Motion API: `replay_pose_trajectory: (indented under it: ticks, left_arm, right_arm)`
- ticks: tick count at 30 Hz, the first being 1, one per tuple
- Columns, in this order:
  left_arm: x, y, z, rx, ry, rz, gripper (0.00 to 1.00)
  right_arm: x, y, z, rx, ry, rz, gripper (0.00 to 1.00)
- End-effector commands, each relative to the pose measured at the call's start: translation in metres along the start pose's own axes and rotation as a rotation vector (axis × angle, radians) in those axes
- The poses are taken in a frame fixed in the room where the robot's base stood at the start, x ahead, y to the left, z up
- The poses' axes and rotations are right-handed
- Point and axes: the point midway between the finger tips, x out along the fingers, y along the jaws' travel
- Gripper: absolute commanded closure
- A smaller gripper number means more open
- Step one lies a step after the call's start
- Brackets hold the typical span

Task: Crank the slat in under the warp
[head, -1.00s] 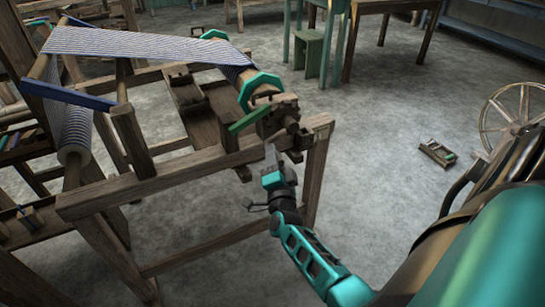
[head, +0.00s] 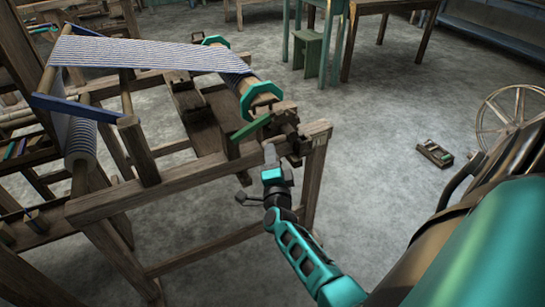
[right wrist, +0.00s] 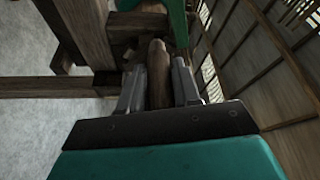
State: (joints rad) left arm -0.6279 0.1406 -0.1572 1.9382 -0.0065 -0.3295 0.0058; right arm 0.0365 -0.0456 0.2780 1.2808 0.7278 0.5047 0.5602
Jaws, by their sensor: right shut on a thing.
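The striped blue and white warp (head: 145,54) stretches across the loom to a wooden beam with teal octagonal end flanges (head: 262,95). My right gripper (head: 269,152) is beside the loom's near right corner, below the beam end. In the right wrist view its two grey fingers (right wrist: 159,88) are shut on a rounded wooden crank handle (right wrist: 159,72). The handle is mostly hidden in the head view. A green lever (head: 250,127) lies in front of the beam end. I cannot make out the slat at the beam for certain. My left gripper is not in view.
The loom's wooden frame (head: 190,176) runs close to my right gripper. A blue bar (head: 72,105) crosses the loom's left end. A small tool (head: 434,153) and a spoked wheel (head: 508,118) are at the right. The floor between is bare.

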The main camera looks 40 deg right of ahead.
Motion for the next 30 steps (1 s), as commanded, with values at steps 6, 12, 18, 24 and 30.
replay_pose_trajectory:
  ticks: [6,12,18,24,30]
  left_arm:
    - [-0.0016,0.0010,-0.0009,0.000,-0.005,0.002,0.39]
    - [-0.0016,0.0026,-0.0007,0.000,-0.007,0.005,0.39]
    - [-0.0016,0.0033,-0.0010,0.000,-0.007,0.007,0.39]
    - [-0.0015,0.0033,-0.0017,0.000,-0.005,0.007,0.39]
    - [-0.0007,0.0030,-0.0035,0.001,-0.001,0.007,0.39]
  right_arm:
    - [0.0038,-0.0095,-0.0018,-0.004,0.006,-0.019,1.00]
    - [0.0044,-0.0099,-0.0028,-0.005,0.008,-0.020,1.00]
    - [0.0050,-0.0102,-0.0038,-0.005,0.011,-0.021,0.66]
    - [0.0040,-0.0079,-0.0036,-0.004,0.009,-0.016,0.47]
    - [0.0027,-0.0054,-0.0029,-0.003,0.007,-0.010,0.47]
